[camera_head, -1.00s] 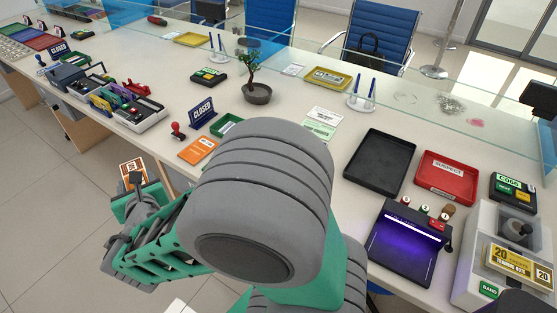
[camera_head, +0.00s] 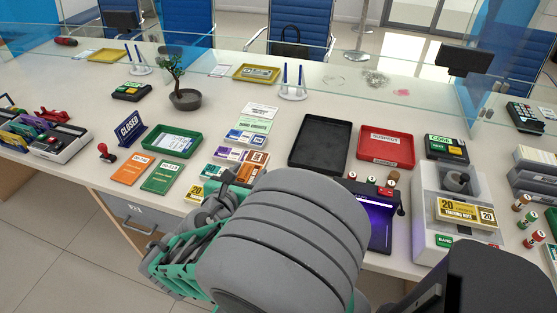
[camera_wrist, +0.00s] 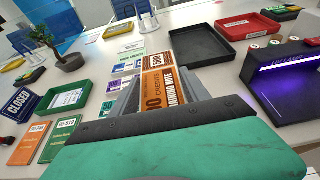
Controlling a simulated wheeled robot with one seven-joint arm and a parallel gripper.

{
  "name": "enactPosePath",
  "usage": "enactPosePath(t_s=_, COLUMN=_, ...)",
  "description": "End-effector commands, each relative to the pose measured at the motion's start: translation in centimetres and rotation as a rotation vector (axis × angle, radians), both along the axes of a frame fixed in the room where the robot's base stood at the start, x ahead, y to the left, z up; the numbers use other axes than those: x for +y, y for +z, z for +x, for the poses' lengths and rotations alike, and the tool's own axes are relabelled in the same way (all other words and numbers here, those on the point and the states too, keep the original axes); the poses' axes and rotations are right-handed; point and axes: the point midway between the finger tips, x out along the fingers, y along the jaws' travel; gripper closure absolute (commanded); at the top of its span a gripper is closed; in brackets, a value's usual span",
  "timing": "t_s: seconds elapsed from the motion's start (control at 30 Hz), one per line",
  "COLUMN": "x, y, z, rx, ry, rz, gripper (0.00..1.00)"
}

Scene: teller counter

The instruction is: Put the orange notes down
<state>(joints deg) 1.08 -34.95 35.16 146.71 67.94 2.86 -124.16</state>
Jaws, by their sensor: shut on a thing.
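In the wrist view my gripper (camera_wrist: 158,92) is shut on the orange notes (camera_wrist: 163,86), marked 10, which stick out forward from between the grey fingers. They are over the counter; whether they touch it cannot be told. A brown-orange note (camera_wrist: 156,61) marked 500 lies just past their far end. In the head view my gripper (camera_head: 234,178) is low over the counter (camera_head: 225,105), just in front of the laid-out notes, and my arm hides much of the held notes.
Purple notes (camera_head: 227,154) and a green-white slip (camera_head: 255,125) lie near my gripper. A black tray (camera_head: 320,147) and red tray (camera_head: 386,147) are to the right, behind the purple-lit device (camera_head: 378,222). A green tray (camera_head: 172,141), orange booklet (camera_head: 131,168) and green booklet (camera_head: 162,176) are left.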

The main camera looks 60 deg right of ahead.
Motion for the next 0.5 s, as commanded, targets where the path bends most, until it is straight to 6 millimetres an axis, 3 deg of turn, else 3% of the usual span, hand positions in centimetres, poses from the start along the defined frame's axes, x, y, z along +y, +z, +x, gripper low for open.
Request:
enactPosePath(t_s=0.17, x=-2.7, y=-1.6, z=0.1, rx=0.003, ry=-0.014, rz=0.001, gripper=0.96)
enactPosePath(t_s=0.37, x=-7.4, y=-3.6, z=1.1, rx=0.001, ry=-0.012, rz=0.000, gripper=0.96)
enactPosePath(t_s=0.5, x=-10.5, y=-6.8, z=1.8, rx=0.005, ry=-0.006, rz=0.003, gripper=0.96)
